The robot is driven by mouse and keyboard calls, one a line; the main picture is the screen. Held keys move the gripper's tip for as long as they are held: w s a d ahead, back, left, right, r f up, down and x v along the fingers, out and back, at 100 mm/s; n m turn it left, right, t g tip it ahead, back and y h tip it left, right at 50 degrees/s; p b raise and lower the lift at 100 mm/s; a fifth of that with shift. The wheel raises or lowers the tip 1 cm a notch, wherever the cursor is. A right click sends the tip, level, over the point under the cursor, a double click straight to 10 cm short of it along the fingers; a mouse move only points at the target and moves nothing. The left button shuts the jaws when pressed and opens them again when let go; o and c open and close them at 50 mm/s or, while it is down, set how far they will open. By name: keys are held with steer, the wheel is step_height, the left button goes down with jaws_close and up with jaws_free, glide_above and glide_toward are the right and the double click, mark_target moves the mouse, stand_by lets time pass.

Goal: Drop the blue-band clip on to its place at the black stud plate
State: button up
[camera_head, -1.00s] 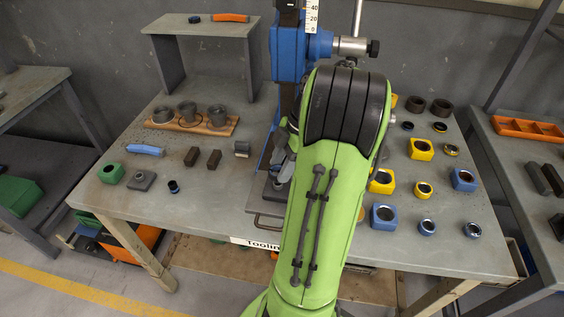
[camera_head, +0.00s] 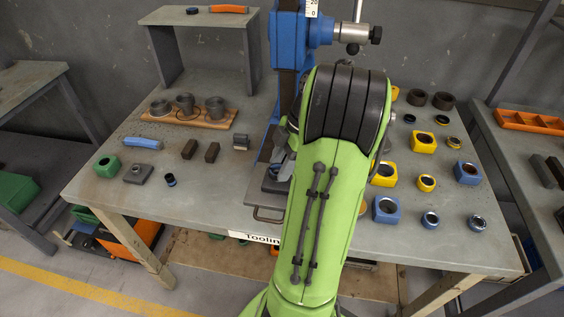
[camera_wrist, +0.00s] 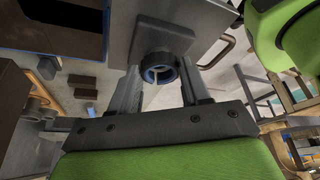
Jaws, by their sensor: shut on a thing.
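My gripper (camera_wrist: 160,85) is shut on a small dark ring with a blue band, which I take to be the blue-band clip (camera_wrist: 157,73); it sits between the fingertips in the wrist view. Beyond it is a dark square block (camera_wrist: 165,38) on a grey plate; this may be the black stud plate, but I see no stud. The clip hides part of the block, and the gap between them is unclear. In the head view my arm covers most of the gripper, which is at the front of the press.
The blue arbor press (camera_head: 288,50) stands behind my arm. Yellow and blue blocks and rings (camera_head: 386,209) fill the bench's right side. On the left are a wooden tray with grey cups (camera_head: 190,122), a green block (camera_head: 107,167) and a small blue-banded black piece (camera_head: 170,180).

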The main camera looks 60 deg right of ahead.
steer(key=shift+f, duration=0.3)
stand_by(0.4)
steer(key=o, duration=1.1)
steer(key=shift+c, duration=0.2)
steer(key=p+v, duration=0.9)
steer(key=v, duration=0.6)
steer(key=shift+d+r+p, duration=0.15)
steer(key=shift+r+p, duration=0.2)
steer(key=shift+p, duration=0.05)
steer(key=shift+s, duration=0.1)
